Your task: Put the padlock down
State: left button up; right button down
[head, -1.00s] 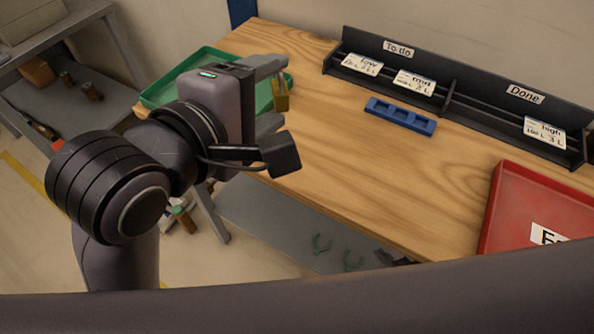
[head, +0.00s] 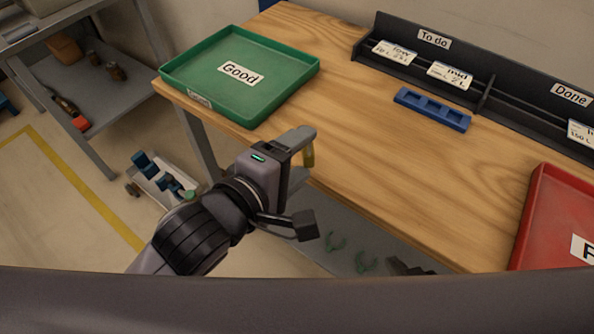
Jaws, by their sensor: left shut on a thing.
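My left gripper (head: 304,160) is shut on a small brass-yellow padlock (head: 308,154). It holds the padlock at the front edge of the wooden table, right of and nearer than the green tray. Only part of the padlock shows between the fingers; its shackle is hidden. I cannot tell whether the padlock touches the table. My right gripper is not seen.
The green "Good" tray (head: 178,80) is empty at the table's left end. A blue slotted holder (head: 432,109) and a black card rack (head: 490,92) stand at the back. A red tray (head: 545,215) is at right. The middle of the wooden table (head: 400,180) is clear.

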pick_arm(q)
notch_tip(320, 180, down, 4)
jog(key=shift+r+b, duration=0.2)
jog(key=shift+b, duration=0.1)
jog(key=o, duration=1.1)
pick_arm(e)
jog(key=shift+a+f, duration=0.15)
jog(key=shift+f, duration=0.05)
